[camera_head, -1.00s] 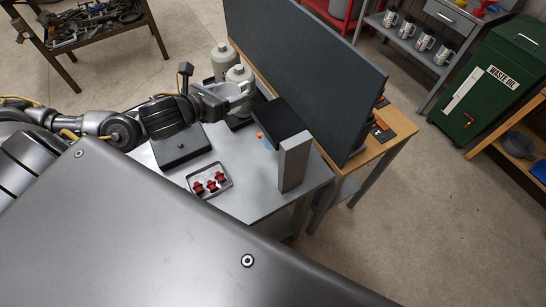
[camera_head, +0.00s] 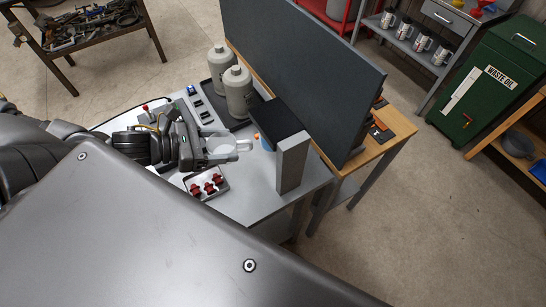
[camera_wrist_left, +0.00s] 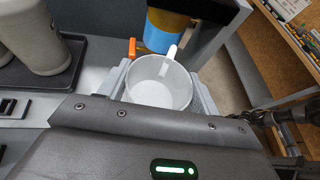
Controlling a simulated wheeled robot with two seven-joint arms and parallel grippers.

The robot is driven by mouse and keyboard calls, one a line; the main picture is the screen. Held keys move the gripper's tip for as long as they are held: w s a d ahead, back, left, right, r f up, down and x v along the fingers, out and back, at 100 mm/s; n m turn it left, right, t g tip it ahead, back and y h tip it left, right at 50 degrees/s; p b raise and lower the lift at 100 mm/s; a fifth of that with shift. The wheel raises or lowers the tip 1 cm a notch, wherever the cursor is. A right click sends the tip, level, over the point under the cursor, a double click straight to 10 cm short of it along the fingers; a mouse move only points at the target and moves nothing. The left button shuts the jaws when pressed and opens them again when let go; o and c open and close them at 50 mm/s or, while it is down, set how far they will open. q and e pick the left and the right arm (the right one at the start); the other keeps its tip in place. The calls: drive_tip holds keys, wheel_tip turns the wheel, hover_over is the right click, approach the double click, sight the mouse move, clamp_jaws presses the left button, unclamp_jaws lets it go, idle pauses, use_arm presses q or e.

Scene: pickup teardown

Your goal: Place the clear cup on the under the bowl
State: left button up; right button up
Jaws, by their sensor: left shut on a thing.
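The clear cup (camera_head: 221,144) is a see-through, open-topped cup with a pale handle on its right. In the wrist view the cup (camera_wrist_left: 160,84) sits between the two light grey fingers of my left gripper (camera_wrist_left: 161,96), which is shut on it. In the head view my left gripper (camera_head: 212,149) holds it over the grey table, left of a grey stand with a black top. An amber-and-blue cylinder (camera_wrist_left: 168,31) hangs under that black top, just beyond the cup. I cannot tell whether this is the task's bowl. My right gripper is not in view.
The grey stand (camera_head: 291,165) rises near the table's right edge. A tray with red parts (camera_head: 192,193) lies in front of the cup. Two grey bottles (camera_head: 238,92) stand on a dark tray behind. A dark panel (camera_head: 300,75) borders the back right. A grey bowl (camera_head: 518,144) sits on a far-right shelf.

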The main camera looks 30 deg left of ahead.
use_arm(q)
wheel_tip(320, 180, down, 12)
drive_tip(key=b, duration=1)
drive_tip(key=shift+f, duration=0.1)
drive_tip(key=w+d, duration=0.2)
drive_tip(key=w, duration=0.1)
drive_tip(key=w+d, duration=0.1)
drive_tip(key=shift+w+d+r+b, duration=0.15)
drive_tip(key=shift+d+r+b, duration=0.1)
drive_tip(key=shift+r+b, duration=0.15)
drive_tip(key=shift+c, duration=0.9)
drive_tip(key=shift+w+d+r+p, duration=0.2)
drive_tip(key=shift+w+d+p, duration=0.6)
drive_tip(key=shift+w+p, duration=0.05)
drive_tip(key=shift+w+d, duration=0.25)
drive_tip(key=shift+w, duration=0.05)
drive_tip(key=shift+w+d+f, duration=0.15)
drive_tip(key=shift+w+d, duration=0.05)
drive_tip(key=shift+w, duration=0.05)
drive_tip(key=w+d+p, duration=0.2)
drive_tip(key=shift+w+d+r+p, duration=0.2)
drive_tip(key=shift+w+r+p, duration=0.1)
drive_tip(key=shift+w+p, duration=0.05)
drive_tip(key=shift+w+d+f, duration=0.1)
drive_tip(key=shift+d+f, duration=0.05)
drive_tip(key=shift+f, duration=0.8)
